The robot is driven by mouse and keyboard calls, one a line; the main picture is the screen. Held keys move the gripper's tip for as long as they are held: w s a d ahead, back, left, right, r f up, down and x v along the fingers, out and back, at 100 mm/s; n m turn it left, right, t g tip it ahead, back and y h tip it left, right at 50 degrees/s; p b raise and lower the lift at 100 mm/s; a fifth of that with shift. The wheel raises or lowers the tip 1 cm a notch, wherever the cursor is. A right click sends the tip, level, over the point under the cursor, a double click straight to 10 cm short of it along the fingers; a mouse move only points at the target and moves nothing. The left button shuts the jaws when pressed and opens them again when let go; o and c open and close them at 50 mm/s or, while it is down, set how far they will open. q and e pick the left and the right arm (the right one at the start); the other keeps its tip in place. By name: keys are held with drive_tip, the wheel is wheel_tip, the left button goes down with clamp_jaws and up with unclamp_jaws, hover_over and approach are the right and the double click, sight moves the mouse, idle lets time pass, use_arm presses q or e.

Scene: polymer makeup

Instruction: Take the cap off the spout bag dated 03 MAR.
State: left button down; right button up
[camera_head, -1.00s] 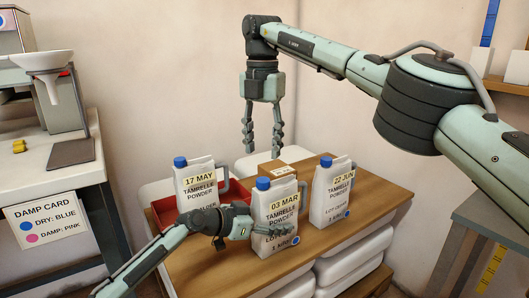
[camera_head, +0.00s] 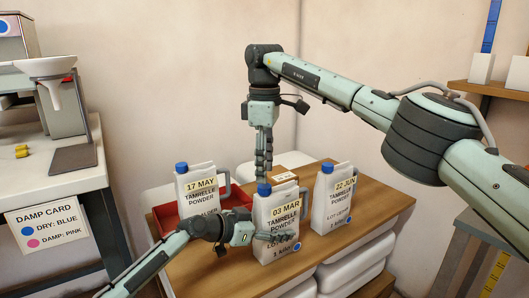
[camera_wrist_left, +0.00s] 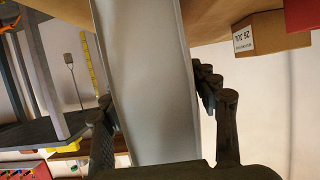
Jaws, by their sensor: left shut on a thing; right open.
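The spout bag dated 03 MAR (camera_head: 285,222) stands upright near the table's front, white with a blue cap (camera_head: 264,189) on its spout at top left. My left gripper (camera_head: 272,237) is shut on this bag's lower part from the left. In the left wrist view the bag (camera_wrist_left: 145,70) fills the gap between the fingers (camera_wrist_left: 160,118). My right gripper (camera_head: 264,160) points straight down just above the blue cap, its fingers seen edge-on, one behind the other. It is open; whether the tips touch the cap I cannot tell.
The 17 MAY bag (camera_head: 200,186) stands to the left, in or before a red tray (camera_head: 163,216). The 22 JUN bag (camera_head: 333,200) stands close on the right. A small cardboard box (camera_head: 284,174) is behind. A side table with a damp card (camera_head: 45,228) is at left.

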sight(264, 185)
drive_tip(key=shift+f, duration=2)
drive_tip(key=shift+c, duration=0.4)
